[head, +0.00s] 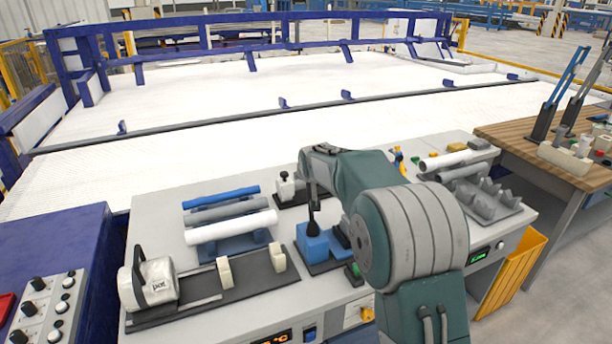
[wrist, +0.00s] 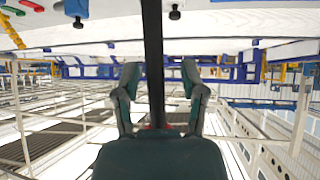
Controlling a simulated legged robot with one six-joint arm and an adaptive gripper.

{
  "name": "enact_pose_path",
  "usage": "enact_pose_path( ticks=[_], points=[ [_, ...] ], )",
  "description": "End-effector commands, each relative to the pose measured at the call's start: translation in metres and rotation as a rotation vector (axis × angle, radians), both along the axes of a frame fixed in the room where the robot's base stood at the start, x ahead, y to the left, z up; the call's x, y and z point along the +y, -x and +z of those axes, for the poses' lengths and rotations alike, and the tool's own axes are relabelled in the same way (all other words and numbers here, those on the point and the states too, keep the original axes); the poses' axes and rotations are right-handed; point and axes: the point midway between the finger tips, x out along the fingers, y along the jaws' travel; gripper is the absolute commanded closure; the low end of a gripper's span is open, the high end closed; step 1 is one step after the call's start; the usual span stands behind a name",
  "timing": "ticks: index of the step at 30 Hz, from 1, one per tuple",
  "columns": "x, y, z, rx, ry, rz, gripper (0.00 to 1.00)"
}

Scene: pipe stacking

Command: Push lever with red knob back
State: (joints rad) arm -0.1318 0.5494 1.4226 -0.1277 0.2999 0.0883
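The lever is a dark upright shaft (head: 314,205) on a blue block (head: 313,242) at the middle of the workbench. In the wrist view the dark shaft (wrist: 153,50) runs from the top edge down between my fingers. A small red patch (wrist: 148,127), apparently the red knob, shows at its end close to my palm, mostly hidden. My gripper (wrist: 158,75) has its two fingers apart, one on each side of the shaft, with visible gaps. In the head view my gripper (head: 312,180) is above the blue block and largely hidden by my arm.
Blue, grey and white pipes (head: 230,228) lie on a rack left of the lever. A white machine (head: 150,282) stands front left. A small black-and-white device (head: 287,188) is just behind the lever. More pipes (head: 445,160) and a grey holder (head: 487,200) are right.

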Motion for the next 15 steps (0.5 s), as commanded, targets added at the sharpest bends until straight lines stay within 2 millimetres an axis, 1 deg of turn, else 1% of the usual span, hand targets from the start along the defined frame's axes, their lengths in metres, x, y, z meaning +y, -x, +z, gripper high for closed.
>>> enact_pose_path(
  ticks=[8, 11, 15],
  points=[
    [-0.001, 0.004, 0.004, 0.000, 0.000, 0.000, 0.46],
    [-0.001, 0.014, 0.013, -0.002, 0.000, 0.000, 0.46],
    [-0.002, 0.033, 0.030, -0.003, 0.000, 0.000, 0.46]
  ],
)
